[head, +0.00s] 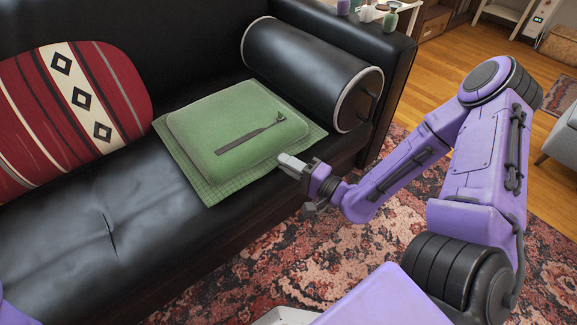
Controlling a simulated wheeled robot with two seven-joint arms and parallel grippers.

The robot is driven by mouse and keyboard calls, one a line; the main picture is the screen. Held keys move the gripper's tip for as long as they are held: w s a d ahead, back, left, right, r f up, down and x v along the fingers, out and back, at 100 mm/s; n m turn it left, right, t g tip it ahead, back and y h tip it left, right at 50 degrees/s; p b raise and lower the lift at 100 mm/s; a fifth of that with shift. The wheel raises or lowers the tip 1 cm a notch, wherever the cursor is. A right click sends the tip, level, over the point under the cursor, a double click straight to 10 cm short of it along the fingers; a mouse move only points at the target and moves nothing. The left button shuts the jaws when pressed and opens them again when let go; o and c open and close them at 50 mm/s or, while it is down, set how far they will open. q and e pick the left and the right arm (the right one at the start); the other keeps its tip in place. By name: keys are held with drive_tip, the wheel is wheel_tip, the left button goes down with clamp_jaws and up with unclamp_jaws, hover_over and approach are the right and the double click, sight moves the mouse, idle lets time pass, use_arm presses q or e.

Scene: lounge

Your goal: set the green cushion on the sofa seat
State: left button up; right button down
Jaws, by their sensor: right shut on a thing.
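The green cushion (236,130), with a dark strap across its top, lies flat on a green checked cloth (208,194) on the black sofa seat (90,232). My right gripper (284,160) reaches in from the right, low over the front edge of the seat. It is shut at the cushion's near right edge; its fingertips are small and the exact grip is hard to see. My left gripper is out of view.
A red patterned pillow (85,110) leans on the backrest at the left. A patterned rug (345,255) covers the floor in front.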

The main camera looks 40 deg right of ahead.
drive_tip(key=c, duration=1.2)
unclamp_jaws()
drive_tip(key=shift+f, duration=0.1)
